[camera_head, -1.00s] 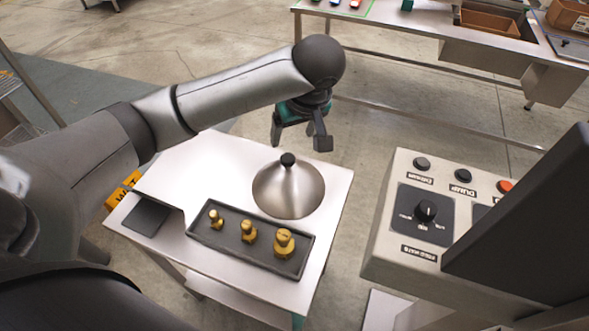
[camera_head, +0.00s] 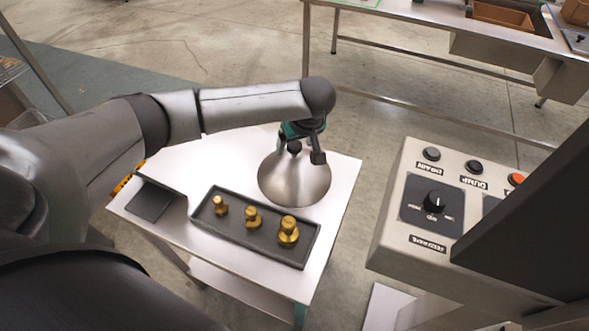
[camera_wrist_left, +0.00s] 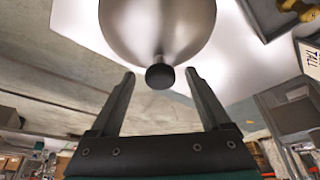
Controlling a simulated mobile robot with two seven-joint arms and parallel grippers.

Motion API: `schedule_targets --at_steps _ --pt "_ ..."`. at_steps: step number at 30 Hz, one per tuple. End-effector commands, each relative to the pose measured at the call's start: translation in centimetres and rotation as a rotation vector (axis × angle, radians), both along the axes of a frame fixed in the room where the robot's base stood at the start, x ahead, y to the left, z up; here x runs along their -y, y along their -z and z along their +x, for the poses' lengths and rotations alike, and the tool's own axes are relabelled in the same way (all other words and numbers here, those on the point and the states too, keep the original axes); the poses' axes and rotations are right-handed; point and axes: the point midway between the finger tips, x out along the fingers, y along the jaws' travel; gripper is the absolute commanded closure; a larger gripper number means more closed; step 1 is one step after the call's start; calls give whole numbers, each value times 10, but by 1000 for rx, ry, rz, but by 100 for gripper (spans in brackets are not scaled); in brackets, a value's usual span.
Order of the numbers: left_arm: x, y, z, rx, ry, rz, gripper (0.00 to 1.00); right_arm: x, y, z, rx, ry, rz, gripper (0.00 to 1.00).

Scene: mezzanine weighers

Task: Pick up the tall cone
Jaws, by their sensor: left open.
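The tall cone (camera_head: 294,182) is a shiny metal cone with a black knob on top. It stands upright on the small steel table (camera_head: 240,158), behind the tray of weights. My left gripper (camera_head: 300,153) is over the cone's top, open and empty. In the left wrist view the black knob (camera_wrist_left: 160,76) shows between the two spread fingertips of the left gripper (camera_wrist_left: 160,74), with a gap on each side. The cone's body (camera_wrist_left: 158,25) fills the top of that view. My right gripper is not in view.
A dark tray (camera_head: 254,251) with three brass weights (camera_head: 252,217) lies in front of the cone. A black pad (camera_head: 150,201) is at the table's left. A control box (camera_head: 418,206) with buttons and a dial stands to the right. A long steel bench (camera_head: 420,25) is behind.

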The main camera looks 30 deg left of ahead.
Motion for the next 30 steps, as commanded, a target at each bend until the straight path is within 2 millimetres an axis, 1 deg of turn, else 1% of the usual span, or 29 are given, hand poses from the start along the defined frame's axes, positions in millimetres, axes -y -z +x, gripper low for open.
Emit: schedule_targets --at_steps 1,4,12,30 --pt "-3 7 2 0 -2 2 19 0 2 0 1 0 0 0" --pt "-5 14 4 1 0 1 19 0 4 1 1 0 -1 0" --pt "-6 16 5 1 1 0 19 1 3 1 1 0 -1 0" --pt "-6 16 4 0 1 0 87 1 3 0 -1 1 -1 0"
